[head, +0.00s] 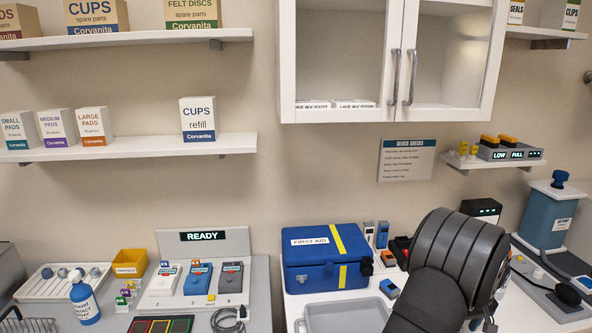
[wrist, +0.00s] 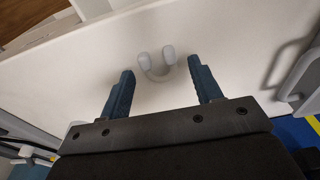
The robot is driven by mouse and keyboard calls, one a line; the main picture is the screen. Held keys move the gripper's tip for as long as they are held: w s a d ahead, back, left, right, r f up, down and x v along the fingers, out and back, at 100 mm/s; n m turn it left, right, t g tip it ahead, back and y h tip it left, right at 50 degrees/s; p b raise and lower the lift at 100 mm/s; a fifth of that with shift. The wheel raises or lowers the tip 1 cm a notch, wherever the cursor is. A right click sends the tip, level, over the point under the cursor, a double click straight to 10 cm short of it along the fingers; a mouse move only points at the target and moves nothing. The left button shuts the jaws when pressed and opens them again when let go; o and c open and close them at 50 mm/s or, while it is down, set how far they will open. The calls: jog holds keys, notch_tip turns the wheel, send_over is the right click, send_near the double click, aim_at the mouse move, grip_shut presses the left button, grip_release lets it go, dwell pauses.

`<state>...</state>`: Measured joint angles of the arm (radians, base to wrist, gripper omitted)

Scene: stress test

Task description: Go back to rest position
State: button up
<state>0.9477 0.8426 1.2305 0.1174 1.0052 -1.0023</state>
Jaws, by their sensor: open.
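My gripper (wrist: 161,66) is open in the wrist view, its two dark blue fingers spread apart with nothing held between them. A small grey U-shaped piece (wrist: 169,55) shows between the fingertips, against a white surface (wrist: 90,60). I cannot tell whether the fingers touch that surface; they appear apart from the grey piece. In the head view my dark arm covers the lower right, and the gripper itself cannot be made out.
A blue first aid box (head: 325,262) and a grey tray (head: 345,318) stand left of my arm. A blue-grey dispenser (head: 548,218) stands to its right. A wall cabinet (head: 330,60) and a small shelf (head: 497,160) are above. A grey handle shows at right in the wrist view.

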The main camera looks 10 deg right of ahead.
notch_tip(320, 180, up, 4)
jog(key=shift+s+r, duration=0.15)
jog(key=s+d+r, duration=0.2)
jog(key=s+r, duration=0.5)
jog(key=s, duration=0.5)
jog(key=a+f, duration=0.1)
jog(key=f, duration=0.8)
jog(key=w+a+f+m, duration=0.1)
jog(key=f, duration=0.9)
jog(key=a+f+m, duration=0.1)
jog(key=f, duration=0.8)
jog(key=shift+w+f, duration=0.15)
jog(key=shift+r, duration=0.3)
jog(key=shift+o, duration=0.3)
